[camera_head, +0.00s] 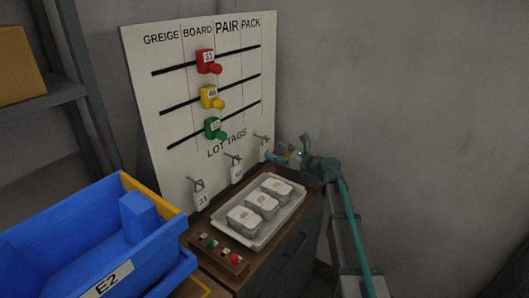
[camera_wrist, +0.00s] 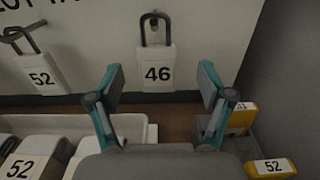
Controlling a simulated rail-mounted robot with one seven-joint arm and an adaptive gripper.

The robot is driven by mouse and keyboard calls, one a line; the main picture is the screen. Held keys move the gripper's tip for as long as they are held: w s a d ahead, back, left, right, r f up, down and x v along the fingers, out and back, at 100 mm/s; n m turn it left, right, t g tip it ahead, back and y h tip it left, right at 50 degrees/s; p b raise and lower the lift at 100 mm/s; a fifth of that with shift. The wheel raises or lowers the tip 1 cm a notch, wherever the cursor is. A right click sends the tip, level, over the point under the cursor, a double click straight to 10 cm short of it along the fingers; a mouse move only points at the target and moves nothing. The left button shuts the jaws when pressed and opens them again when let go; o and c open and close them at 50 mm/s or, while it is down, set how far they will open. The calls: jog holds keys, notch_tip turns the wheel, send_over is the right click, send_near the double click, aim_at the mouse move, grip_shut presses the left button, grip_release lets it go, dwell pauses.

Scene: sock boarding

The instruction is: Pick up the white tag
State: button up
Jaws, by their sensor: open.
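White padlock-shaped tags hang from hooks on the lower part of the board. The right one, a tag marked 46 (camera_wrist: 156,62), hangs upright by a dark shackle in the wrist view and also shows in the head view (camera_head: 264,151). The tag marked 52 (camera_wrist: 42,79) hangs to its left and is the middle one in the head view (camera_head: 236,172). The left tag (camera_head: 201,198) is marked 51 or similar. My gripper (camera_wrist: 161,80) is open and empty, its fingers spread on either side of tag 46. In the head view my gripper (camera_head: 284,154) is beside that tag.
A white board (camera_head: 135,75) stands behind, with red, yellow and green sliders. A white tray (camera_head: 262,243) with grey labelled blocks sits below. A button box (camera_head: 218,254) and blue E2 bin (camera_head: 60,225) are left. Yellow labelled pieces (camera_wrist: 270,168) lie right of my gripper.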

aim_at(266, 146)
jog(key=x, duration=0.3)
jog(key=p+x, duration=0.1)
jog(key=shift+a+r, duration=0.3)
jog(key=shift+r, duration=0.1)
jog(key=shift+w+a+f, duration=0.1)
jog(key=shift+w+a, duration=0.05)
jog(key=shift+a, duration=0.15)
jog(key=shift+c, duration=0.3)
jog(key=c, duration=1.2)
jog(key=shift+r, duration=0.75)
jog(key=b+v, duration=0.1)
jog(key=v, duration=1.7)
jog(key=shift+b, duration=0.4)
